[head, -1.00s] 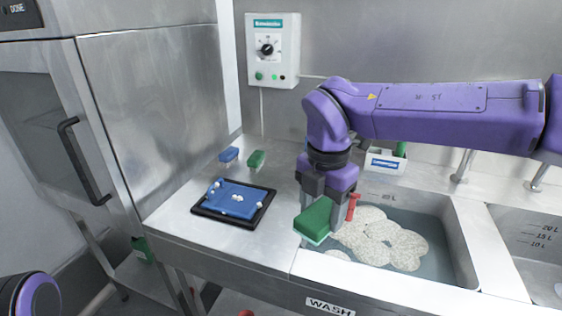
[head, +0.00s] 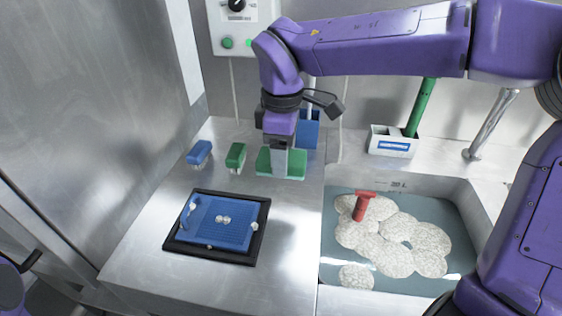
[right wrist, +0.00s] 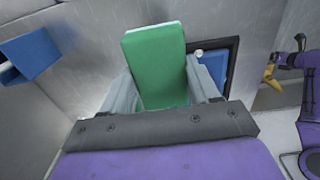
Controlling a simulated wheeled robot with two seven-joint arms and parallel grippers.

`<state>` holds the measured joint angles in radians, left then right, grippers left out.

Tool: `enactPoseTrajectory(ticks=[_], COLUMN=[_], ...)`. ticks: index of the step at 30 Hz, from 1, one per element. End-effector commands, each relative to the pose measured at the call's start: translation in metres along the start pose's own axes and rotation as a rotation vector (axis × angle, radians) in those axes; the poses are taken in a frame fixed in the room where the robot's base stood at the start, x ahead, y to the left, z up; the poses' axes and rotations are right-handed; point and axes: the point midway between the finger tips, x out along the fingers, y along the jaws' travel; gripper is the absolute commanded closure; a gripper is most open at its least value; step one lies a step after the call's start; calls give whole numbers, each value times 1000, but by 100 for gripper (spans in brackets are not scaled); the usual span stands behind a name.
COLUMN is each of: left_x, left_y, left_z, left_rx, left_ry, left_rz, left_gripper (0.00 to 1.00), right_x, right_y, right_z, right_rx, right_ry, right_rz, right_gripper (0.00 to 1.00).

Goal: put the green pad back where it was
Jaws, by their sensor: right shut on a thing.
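The green pad (head: 268,163) is held between the fingers of my right gripper (head: 281,163), near the back of the steel counter (head: 150,240). The jaws are shut on it. I cannot tell whether its underside touches the counter. In the right wrist view the green pad (right wrist: 155,62) sticks out between both grey fingers. A purple part of my left arm shows at the lower left edge of the head view; its fingers are out of sight.
A green brush (head: 236,157) and a blue brush (head: 199,152) stand left of the pad. A blue holder (head: 308,130) is behind it. A black-framed tray (head: 258,235) with a blue mat lies in front. The sink (head: 350,292) with a red-handled tool (head: 362,205) is to the right.

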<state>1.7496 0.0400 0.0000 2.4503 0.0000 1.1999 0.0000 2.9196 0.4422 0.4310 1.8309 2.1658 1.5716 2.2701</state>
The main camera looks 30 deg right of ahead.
Motion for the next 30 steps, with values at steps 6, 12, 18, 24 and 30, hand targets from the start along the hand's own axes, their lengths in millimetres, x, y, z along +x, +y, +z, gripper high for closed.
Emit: enactPoseTrajectory(ticks=[6, 12, 18, 24, 30], left_x=[-19, -28, -34, -37, -38], left_y=[-2, -2, -3, -3, -3], left_z=[-8, -12, -14, -16, -16], left_rx=[0, 0, 0, 0, 0], left_ry=[0, 1, 1, 1, 1], left_rz=[0, 0, 0, 0, 0], left_gripper=[8, 8, 8, 8, 8], right_x=[18, 49, 76, 100, 119], right_y=[47, 81, 103, 112, 112], right_z=[-6, -11, -14, -16, -16], right_rx=[1, -1, -3, -4, -4], right_ry=[-3, -3, -1, -3, 1], right_rz=[-4, -5, -3, -5, -1], right_gripper=[68, 68, 68, 68, 68])
